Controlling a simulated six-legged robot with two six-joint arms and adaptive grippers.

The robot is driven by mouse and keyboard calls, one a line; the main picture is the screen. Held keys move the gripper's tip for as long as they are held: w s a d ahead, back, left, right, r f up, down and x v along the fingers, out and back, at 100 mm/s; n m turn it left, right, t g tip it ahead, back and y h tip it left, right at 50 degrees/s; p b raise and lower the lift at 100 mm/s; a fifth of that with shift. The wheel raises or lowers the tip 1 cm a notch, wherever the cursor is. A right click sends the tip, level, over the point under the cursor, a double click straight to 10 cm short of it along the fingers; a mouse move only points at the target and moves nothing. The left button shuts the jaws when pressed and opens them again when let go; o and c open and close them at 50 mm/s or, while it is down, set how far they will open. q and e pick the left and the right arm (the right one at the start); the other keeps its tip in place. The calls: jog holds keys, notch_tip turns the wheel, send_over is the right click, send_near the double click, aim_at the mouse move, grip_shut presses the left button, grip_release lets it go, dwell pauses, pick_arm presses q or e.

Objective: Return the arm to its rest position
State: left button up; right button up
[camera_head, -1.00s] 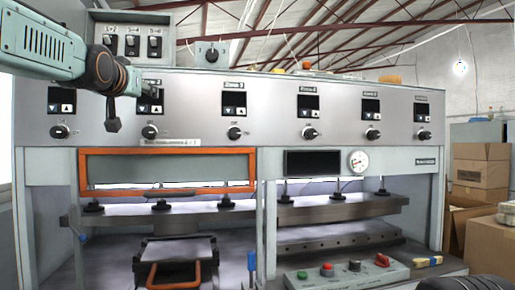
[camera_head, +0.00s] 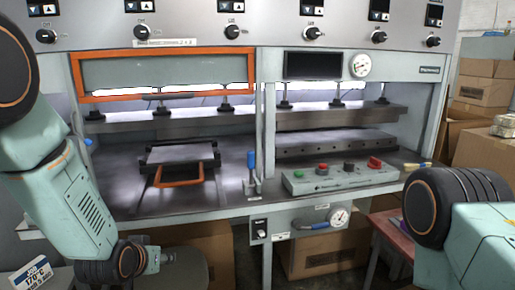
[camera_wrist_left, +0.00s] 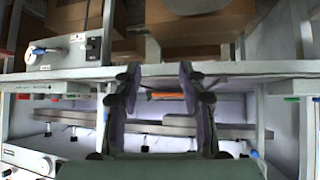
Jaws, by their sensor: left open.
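My left arm (camera_head: 60,190) comes in from the left in the head view and hangs bent downward at the lower left, in front of the press. Its gripper is not clearly seen there. In the left wrist view my left gripper (camera_wrist_left: 158,82) has its two dark fingers spread apart with nothing between them. Beyond the gap are the press front and its orange handle (camera_wrist_left: 166,96), upside down in this view. My right arm (camera_head: 460,215) shows at the lower right of the head view; its gripper is out of the frame.
The press (camera_head: 225,208) fills the middle, with an orange-framed window (camera_head: 165,52), a tray with an orange handle (camera_head: 180,182) and a control box (camera_head: 340,178). Cardboard boxes (camera_head: 485,85) are stacked at the right. A label (camera_head: 38,274) shows at the lower left.

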pick_arm(q)
jog(key=s+f+g, duration=0.3)
jog(key=s+f, duration=0.4)
jog(key=s, duration=0.5)
jog(key=s+f+g+b, duration=0.1)
jog(key=s+f+g, duration=0.2)
jog(key=s+f, duration=0.4)
jog(key=s+f+g, duration=0.3)
jog(key=s+f, duration=0.4)
jog(key=s, duration=1.2)
jog(key=shift+s+d+f+g, duration=0.2)
jog(key=shift+d+g, duration=0.1)
jog(key=shift+d, duration=0.05)
jog(key=shift+s, duration=0.1)
jog(key=shift+c, duration=0.4)
